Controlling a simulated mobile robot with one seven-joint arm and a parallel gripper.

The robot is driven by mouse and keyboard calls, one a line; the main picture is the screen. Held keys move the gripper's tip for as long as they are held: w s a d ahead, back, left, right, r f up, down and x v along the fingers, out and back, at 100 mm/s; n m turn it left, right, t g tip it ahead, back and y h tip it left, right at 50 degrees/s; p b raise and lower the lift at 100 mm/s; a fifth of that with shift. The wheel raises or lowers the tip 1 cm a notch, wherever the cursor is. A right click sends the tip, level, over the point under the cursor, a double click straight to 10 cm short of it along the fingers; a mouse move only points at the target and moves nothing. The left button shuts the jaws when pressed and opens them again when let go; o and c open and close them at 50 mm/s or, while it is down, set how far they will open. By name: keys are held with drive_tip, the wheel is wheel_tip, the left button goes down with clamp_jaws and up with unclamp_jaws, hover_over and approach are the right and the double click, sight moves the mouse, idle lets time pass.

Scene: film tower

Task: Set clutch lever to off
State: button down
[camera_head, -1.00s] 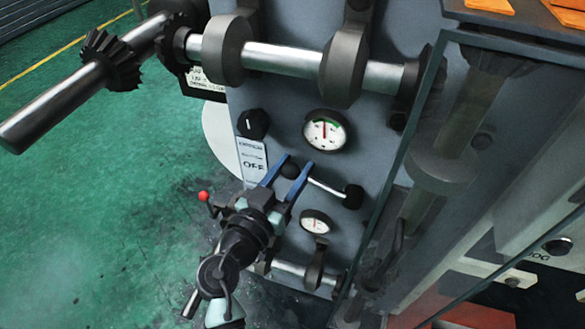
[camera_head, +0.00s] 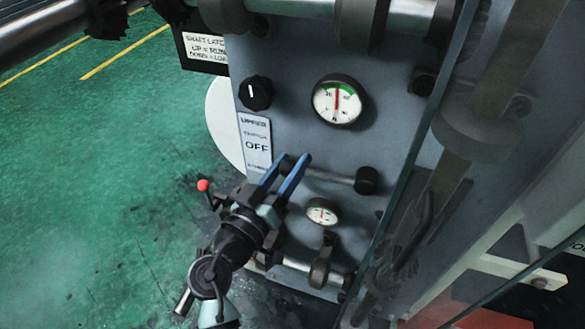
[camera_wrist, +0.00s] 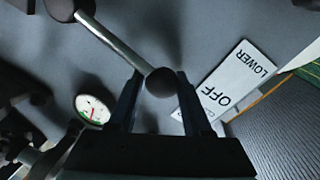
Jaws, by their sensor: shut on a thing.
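The clutch lever (camera_head: 332,176) is a thin metal rod on the grey panel. It runs left from a round black hub (camera_head: 367,180) to a black ball knob. My gripper (camera_head: 295,158) has its blue fingers shut on that knob, which the fingers partly hide in the head view. In the wrist view the ball knob (camera_wrist: 162,82) sits between the two fingertips (camera_wrist: 157,88). The rod slants up-left there. A white label plate (camera_head: 256,146) left of the knob reads OFF in its middle, with UPPER at its top and LOWER at its bottom.
A black rotary knob (camera_head: 256,93) and a large gauge (camera_head: 338,101) sit above the lever. A small gauge (camera_head: 322,213) sits below it. A glass edge (camera_head: 411,165) bounds the right side. Green floor (camera_head: 110,150) lies open at left.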

drive_tip(key=shift+s+d+f+n+b, duration=0.1)
drive_tip(key=shift+f+n+b, duration=0.55)
drive_tip(key=shift+f, duration=0.4)
drive_tip(key=shift+c, duration=1.9)
unclamp_jaws()
drive_tip(key=shift+r, duration=0.2)
drive_tip(key=v, duration=1.3)
drive_tip(key=shift+d+f, duration=0.1)
drive_tip(key=shift+f, duration=0.05)
